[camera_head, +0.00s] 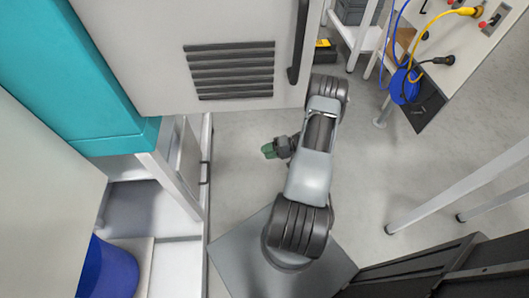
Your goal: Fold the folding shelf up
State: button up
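I cannot surely pick out the folding shelf. A pale flat panel (45,180) lies at the lower left, beside a white frame (160,172) that has a narrow upright panel in it; either could belong to the shelf. My gripper (269,151) is small in the picture, left of my arm and over the grey floor. It points left towards the white frame, with a clear gap between them. A green part shows at its tip; I cannot tell whether this is the fingers or a held thing. Its opening cannot be made out.
A white vented cabinet panel (140,50) with a dark handle is close above my gripper. A teal housing (80,90) is at the left, a blue bin (108,270) below it. At the upper right is a bench panel (455,40) with cables. Floor between is clear.

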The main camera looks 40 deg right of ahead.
aim_at(190, 161)
jog(key=k, duration=1)
